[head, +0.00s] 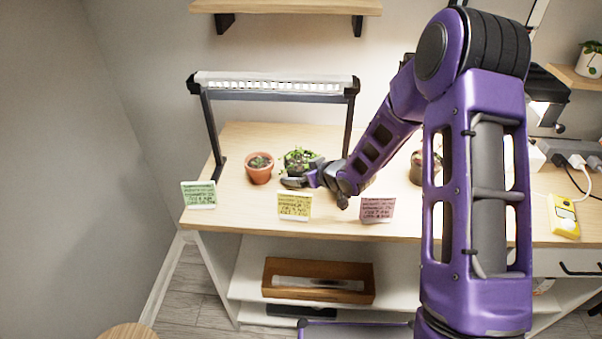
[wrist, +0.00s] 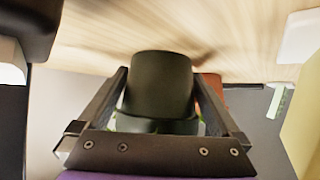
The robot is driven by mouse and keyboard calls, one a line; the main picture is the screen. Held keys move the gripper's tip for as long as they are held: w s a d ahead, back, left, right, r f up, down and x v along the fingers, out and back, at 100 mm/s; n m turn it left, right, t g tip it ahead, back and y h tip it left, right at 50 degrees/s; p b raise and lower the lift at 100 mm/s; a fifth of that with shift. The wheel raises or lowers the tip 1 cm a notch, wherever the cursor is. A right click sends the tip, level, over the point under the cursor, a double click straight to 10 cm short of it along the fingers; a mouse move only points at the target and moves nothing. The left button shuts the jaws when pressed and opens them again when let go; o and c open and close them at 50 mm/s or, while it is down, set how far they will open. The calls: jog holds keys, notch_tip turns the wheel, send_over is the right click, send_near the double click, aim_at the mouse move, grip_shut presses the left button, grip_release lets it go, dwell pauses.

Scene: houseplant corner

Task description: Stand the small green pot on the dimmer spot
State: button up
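The small green pot (head: 291,170), dark green with leafy growth, is at the right part of the area under the grow light in the head view. In the wrist view the pot (wrist: 161,85) fills the space between my fingers, its rim and a few leaves toward the palm. My gripper (head: 303,179) comes in from the right; in the wrist view my gripper (wrist: 161,75) has a finger against each side of the pot. I cannot tell whether its base touches the table. Writing on the green card (head: 198,195), yellow card (head: 295,206) and pink card (head: 377,209) is unreadable.
A terracotta pot (head: 258,170) stands close left of the green pot. Another terracotta pot (head: 416,172) is partly hidden behind my arm. The grow light (head: 275,86) spans above on dark posts. A yellow meter (head: 563,216) lies at the right. The table between the cards is bare.

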jog(key=shift+r, duration=0.25)
jog(key=shift+s+d+r, duration=0.2)
jog(key=p+v, duration=0.2)
jog(key=v, duration=0.9)
jog(key=shift+s+r, duration=0.1)
